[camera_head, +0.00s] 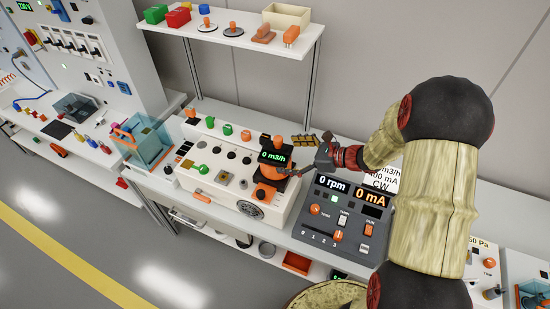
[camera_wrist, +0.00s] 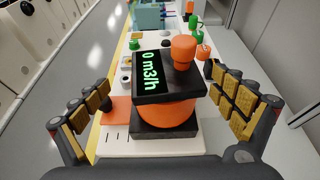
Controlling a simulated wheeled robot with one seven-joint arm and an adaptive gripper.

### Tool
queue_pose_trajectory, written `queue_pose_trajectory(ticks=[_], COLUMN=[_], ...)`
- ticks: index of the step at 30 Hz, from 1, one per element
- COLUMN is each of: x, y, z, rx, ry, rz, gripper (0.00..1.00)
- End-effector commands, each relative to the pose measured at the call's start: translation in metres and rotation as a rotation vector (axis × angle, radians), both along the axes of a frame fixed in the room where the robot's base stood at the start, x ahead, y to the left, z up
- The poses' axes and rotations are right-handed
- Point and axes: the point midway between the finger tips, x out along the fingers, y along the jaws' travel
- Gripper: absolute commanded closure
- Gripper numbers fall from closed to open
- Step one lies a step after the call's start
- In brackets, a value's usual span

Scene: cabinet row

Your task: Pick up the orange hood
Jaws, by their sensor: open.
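A rounded orange body, which looks like the orange hood (camera_head: 268,173), stands on the white panel box. A black block with a green "0 m3/h" display (camera_head: 272,156) is on top of it. In the wrist view the orange hood (camera_wrist: 168,113) sits on a black square base, with the display block (camera_wrist: 165,78) and an orange knob (camera_wrist: 183,49) above it. My gripper (camera_wrist: 165,102) is open, with one padded finger on each side of the hood and visible gaps to both. In the head view my gripper (camera_head: 298,156) reaches in from the right.
The white panel box (camera_head: 215,140) carries several knobs and buttons. A dark console (camera_head: 340,218) with "0 rpm" and "0 mA" displays stands close on the right. A blue clear-walled box (camera_head: 150,140) stands left. A shelf (camera_head: 235,36) with small parts is behind.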

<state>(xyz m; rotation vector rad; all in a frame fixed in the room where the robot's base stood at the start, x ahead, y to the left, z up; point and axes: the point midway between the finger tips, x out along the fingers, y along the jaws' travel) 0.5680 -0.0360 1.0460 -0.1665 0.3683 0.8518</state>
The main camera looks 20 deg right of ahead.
Motion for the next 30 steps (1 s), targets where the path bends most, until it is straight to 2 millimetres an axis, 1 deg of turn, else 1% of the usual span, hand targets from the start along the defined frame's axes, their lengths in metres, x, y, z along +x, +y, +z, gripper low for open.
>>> queue_pose_trajectory(ticks=[10, 14, 20, 30], x=[0.028, 0.033, 0.033, 0.033], y=[0.032, 0.037, 0.037, 0.037], z=[-0.018, -0.020, -0.020, -0.020], rx=[-0.002, -0.003, -0.003, -0.003], ry=[0.000, -0.001, -0.001, -0.001], rz=[0.005, 0.002, 0.002, 0.002], gripper=[0.03, 0.03, 0.03, 0.21])
